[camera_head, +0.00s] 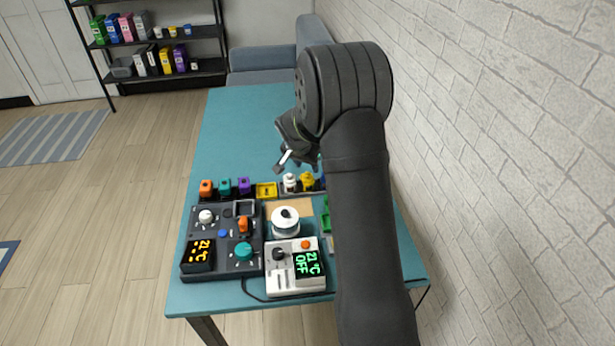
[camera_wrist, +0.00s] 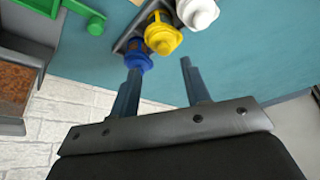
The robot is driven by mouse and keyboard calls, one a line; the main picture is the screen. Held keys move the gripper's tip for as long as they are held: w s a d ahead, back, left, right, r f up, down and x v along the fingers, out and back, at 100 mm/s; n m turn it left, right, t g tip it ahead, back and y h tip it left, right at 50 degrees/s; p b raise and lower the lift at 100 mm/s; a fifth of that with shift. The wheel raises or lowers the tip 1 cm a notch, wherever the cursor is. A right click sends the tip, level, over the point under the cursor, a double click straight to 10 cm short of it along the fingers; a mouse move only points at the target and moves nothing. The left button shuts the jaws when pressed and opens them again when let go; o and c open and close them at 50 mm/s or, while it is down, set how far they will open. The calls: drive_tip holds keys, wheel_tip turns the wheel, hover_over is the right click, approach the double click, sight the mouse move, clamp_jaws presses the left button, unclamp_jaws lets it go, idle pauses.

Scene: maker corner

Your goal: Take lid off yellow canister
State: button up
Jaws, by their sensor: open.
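The yellow canister (camera_head: 307,181) stands in a row at the back of the equipment on the teal table, between a white canister (camera_head: 290,182) and a blue one. In the wrist view the yellow canister (camera_wrist: 162,36) shows with a knobbed yellow lid on top. The white canister (camera_wrist: 197,12) and the blue canister (camera_wrist: 137,56) are on either side of it. My gripper (camera_wrist: 157,75) is open and empty, its two fingers apart, pointing toward the row. The blue canister is near the left fingertip. In the head view my arm partly hides the blue canister.
A dark control panel (camera_head: 221,270), a white device with a green display (camera_head: 295,285) and a white spool (camera_head: 285,223) stand nearer. A brick wall (camera_head: 500,150) runs along the right. The table's far part is clear.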

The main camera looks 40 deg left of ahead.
sight(308, 173)
drive_tip(key=x, duration=0.5)
drive_tip(key=shift+s+a+f, duration=0.1)
drive_tip(key=shift+s+a, duration=0.05)
drive_tip(key=shift+a, duration=0.2)
clamp_jaws()
